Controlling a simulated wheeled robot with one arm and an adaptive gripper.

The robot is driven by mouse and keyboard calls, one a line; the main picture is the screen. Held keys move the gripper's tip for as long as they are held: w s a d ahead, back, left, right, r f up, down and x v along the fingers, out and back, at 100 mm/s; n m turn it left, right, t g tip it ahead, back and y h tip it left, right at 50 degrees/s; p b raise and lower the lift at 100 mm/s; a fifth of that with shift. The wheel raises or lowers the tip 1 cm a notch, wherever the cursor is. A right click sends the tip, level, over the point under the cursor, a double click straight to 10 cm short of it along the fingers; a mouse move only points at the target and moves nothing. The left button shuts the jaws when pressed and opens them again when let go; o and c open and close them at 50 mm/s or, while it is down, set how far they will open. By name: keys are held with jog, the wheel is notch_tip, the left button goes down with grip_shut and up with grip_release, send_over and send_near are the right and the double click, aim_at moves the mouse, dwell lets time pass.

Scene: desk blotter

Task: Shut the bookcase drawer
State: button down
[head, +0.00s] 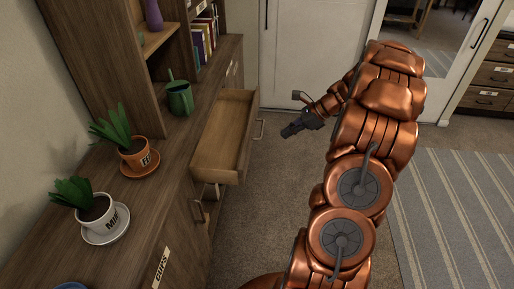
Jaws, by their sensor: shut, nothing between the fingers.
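The bookcase drawer (222,142) is pulled out from the wooden bookcase (150,185). It looks empty inside, and a metal handle (259,129) sits on its front. My gripper (286,134) is shut and empty. It hangs over the floor to the right of the drawer front, apart from the handle in this view, with its tips pointing left toward the drawer. My copper-coloured arm comes up from the bottom right.
On the bookcase top stand an orange cup (139,159) and a white cup (95,221), both holding plants, and a green pot (180,99). Books (204,40) fill a shelf behind. A striped rug (460,210) lies right; carpet between is clear.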

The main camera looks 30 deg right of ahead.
jog(key=w+r+x, duration=0.1)
jog(key=x, duration=1.1)
jog(key=shift+w+a, duration=0.4)
jog(key=shift+a, duration=0.2)
jog(key=shift+r, duration=0.1)
